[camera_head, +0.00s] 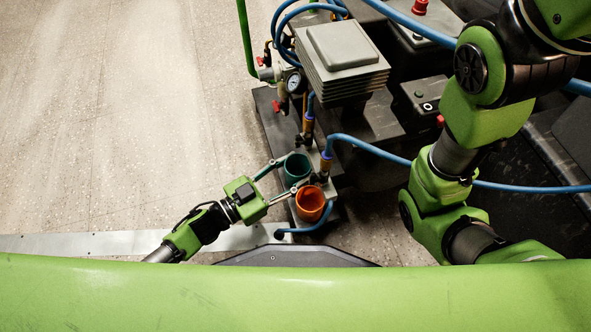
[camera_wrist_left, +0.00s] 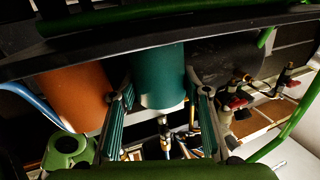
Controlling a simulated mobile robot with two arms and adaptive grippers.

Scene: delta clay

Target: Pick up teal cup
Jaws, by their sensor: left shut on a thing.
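The teal cup (camera_head: 297,168) stands upright on a grey metal plate beside the machine, just behind the orange cup (camera_head: 310,204). My left gripper (camera_head: 291,172) reaches in from the left, one finger on each side of the teal cup, and is shut on it. In the left wrist view the teal cup (camera_wrist_left: 160,76) sits between the two fingers (camera_wrist_left: 162,98), with the orange cup (camera_wrist_left: 72,96) close to its left. Whether the teal cup touches the plate is hard to tell. My right arm shows at the right, but its gripper is not in view.
Blue hoses (camera_head: 372,149) run close by on the right. A pressure gauge (camera_head: 294,83), red-handled valves and a finned grey block (camera_head: 342,60) stand behind the cups. The speckled floor (camera_head: 110,110) on the left is clear.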

